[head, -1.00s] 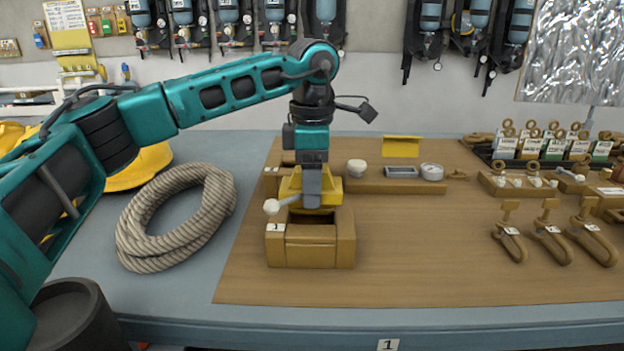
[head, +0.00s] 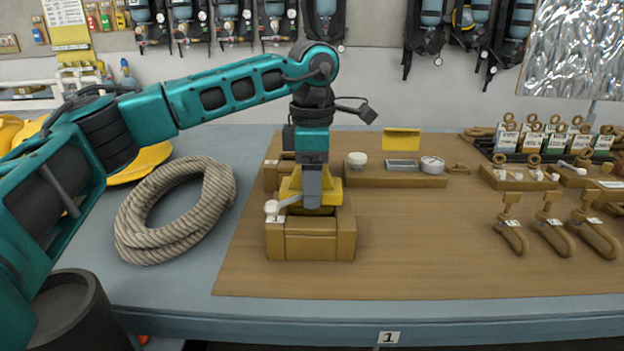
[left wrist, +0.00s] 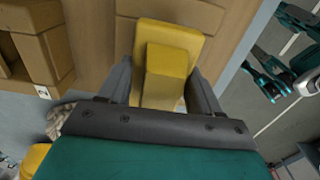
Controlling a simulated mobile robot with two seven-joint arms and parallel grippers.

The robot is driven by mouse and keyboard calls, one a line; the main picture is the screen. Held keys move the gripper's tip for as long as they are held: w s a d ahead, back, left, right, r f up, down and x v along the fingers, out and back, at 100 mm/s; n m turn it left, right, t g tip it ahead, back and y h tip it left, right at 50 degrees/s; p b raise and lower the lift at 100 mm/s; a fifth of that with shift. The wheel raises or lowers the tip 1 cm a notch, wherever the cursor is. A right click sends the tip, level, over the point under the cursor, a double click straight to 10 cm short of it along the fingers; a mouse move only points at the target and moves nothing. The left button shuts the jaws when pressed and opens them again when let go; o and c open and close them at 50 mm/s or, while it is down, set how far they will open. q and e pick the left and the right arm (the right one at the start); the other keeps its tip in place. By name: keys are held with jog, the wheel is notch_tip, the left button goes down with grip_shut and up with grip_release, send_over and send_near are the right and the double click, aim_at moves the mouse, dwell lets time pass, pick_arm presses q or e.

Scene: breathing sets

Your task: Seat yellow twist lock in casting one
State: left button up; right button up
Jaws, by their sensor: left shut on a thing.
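The yellow twist lock (head: 291,189) has a grey lever with a white knob (head: 271,207) pointing left. My left gripper (head: 318,195) is shut on it, pointing down. The left wrist view shows the yellow lock (left wrist: 172,55) between my two fingers. Casting one (head: 310,246) is a brown open-topped block with a white label at its upper left. The lock is over the back of the casting's opening, which is partly hidden by lock and gripper. I cannot tell whether the lock's lower end is inside. My right gripper is not in view.
Another brown block (head: 276,177) stands close behind. A brown strip with a white knob (head: 358,160) and a round gauge (head: 432,165) lies behind right. A rope coil (head: 175,215) lies left. Brown hooked pieces (head: 553,235) lie right. The mat's middle (head: 430,235) is clear.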

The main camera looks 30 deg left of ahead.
pick_arm(q)
jog(key=shift+f+b, duration=0.65)
jog(key=shift+f, duration=0.5)
jog(key=o, duration=1.6)
notch_tip(320, 180, up, 13)
jog(key=shift+p, duration=0.55)
jog(key=shift+s+d+f, duration=0.1)
